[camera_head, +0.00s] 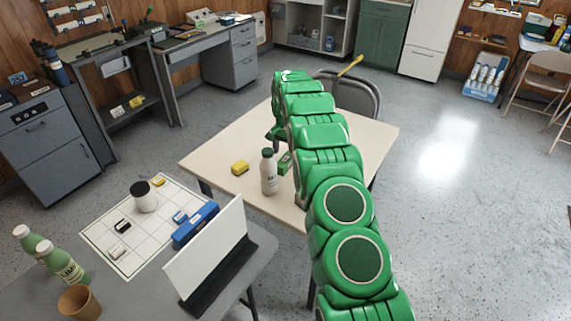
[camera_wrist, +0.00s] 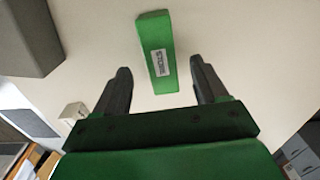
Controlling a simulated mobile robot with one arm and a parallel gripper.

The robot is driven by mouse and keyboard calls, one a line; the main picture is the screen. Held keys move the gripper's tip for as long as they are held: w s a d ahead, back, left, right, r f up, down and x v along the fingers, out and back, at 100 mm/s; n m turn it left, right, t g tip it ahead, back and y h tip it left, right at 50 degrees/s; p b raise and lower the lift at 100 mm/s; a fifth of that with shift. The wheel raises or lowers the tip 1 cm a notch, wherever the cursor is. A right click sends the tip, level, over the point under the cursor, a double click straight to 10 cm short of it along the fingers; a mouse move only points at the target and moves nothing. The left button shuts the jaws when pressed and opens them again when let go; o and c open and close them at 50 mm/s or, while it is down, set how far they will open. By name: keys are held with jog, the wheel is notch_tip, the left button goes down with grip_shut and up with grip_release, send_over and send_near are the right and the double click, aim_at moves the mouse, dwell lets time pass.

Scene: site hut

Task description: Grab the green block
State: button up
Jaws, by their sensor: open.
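The fingers look apart from the block, and nothing is held. In the head view a green block (camera_head: 285,162) shows partly, between a white bottle and my green arm. My arm hides much of the table there, and my gripper is mostly hidden behind it.
A grey body (camera_wrist: 28,38) fills the wrist view's upper left.

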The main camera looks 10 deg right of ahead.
aim_at(285, 159)
jog(key=shift+w+f, duration=0.1)
jog(key=shift+f, duration=2.55)
jog(key=c, duration=1.1)
jog(key=shift+r, duration=0.1)
